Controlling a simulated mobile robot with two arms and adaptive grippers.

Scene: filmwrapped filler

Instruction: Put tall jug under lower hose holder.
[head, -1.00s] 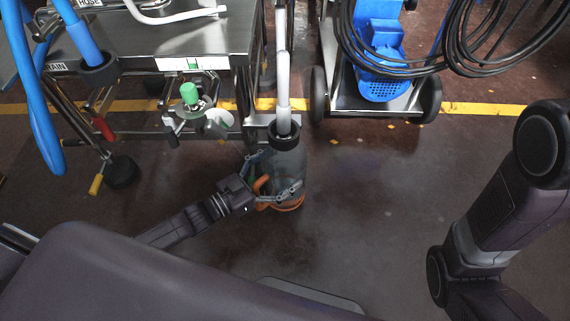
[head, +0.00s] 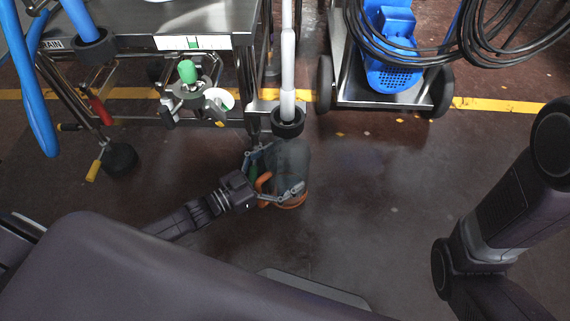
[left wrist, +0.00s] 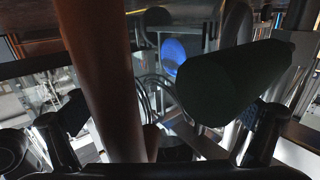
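The tall jug (head: 292,160) is clear grey with an orange handle and orange near its base. It looks upright in the head view. My left gripper (head: 275,174) has its fingers spread either side of it, shut on it at the handle side; exact finger contact is unclear. In the left wrist view an orange-brown bar (left wrist: 100,80), probably the handle, stands between the fingers (left wrist: 170,122). The lower hose holder, a black ring (head: 287,121) round a pale hose, is just beyond the jug's top in the picture. My right gripper is out of view.
A steel table (head: 150,25) stands at the upper left, with a green-topped valve (head: 188,72) below it. A wheeled cart (head: 385,95) with a blue machine stands at the upper right. Open floor (head: 385,215) lies right of the jug.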

